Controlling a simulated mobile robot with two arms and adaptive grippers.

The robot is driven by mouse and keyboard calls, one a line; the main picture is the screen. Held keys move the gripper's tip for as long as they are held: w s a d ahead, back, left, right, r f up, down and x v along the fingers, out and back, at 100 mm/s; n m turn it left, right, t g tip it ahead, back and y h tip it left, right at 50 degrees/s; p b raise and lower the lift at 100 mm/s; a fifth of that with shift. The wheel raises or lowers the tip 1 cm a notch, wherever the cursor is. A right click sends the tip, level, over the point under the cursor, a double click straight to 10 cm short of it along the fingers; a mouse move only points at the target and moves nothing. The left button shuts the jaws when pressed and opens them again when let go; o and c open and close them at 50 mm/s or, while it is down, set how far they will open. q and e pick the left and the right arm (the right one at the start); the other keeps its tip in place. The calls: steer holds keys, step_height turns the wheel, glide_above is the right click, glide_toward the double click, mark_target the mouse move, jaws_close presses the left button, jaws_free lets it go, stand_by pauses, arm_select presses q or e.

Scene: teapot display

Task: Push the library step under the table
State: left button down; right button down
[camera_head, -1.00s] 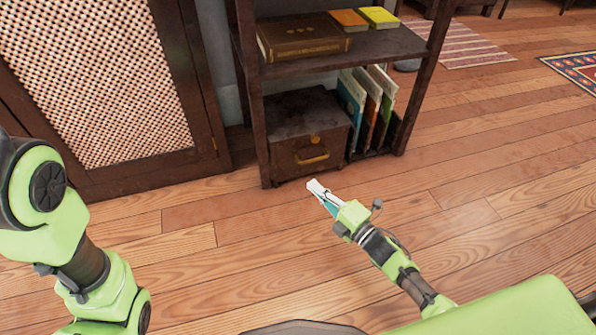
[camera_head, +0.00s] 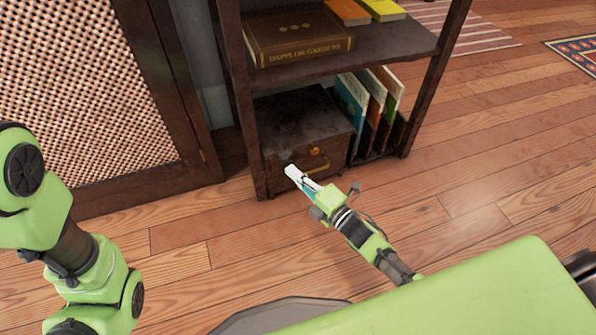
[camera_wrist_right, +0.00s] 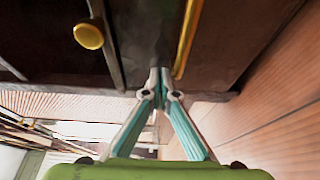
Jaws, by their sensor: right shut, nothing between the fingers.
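A dark wooden box (camera_head: 300,122) with a brass handle and a round brass knob sits low under the boards of a dark shelf table (camera_head: 350,62). I cannot tell whether this box is the library step; no other step-like thing shows. My right gripper (camera_head: 291,172) is shut and empty, its tips in front of the box's front face, near the handle. In the right wrist view, the right fingertips (camera_wrist_right: 159,76) meet close to the dark front, between the knob (camera_wrist_right: 88,36) and the handle (camera_wrist_right: 187,38). Contact is unclear. My left gripper is out of view.
Several thin books (camera_head: 370,100) stand in a rack right of the box. A brown book (camera_head: 298,38) lies on the shelf above. A cabinet with a woven panel (camera_head: 90,85) stands at left. The wooden floor (camera_head: 465,150) at right is clear.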

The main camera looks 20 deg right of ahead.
mark_target(297, 162)
steer(key=shift+w, duration=0.15)
steer(key=shift+r, duration=0.1)
steer(key=shift+w+d, duration=0.1)
steer(key=shift+w, duration=0.05)
steer(key=w, duration=0.1)
steer(key=w+d, duration=0.1)
steer(key=w+b, duration=0.1)
steer(key=shift+w+d, duration=0.25)
steer(key=shift+w, duration=0.05)
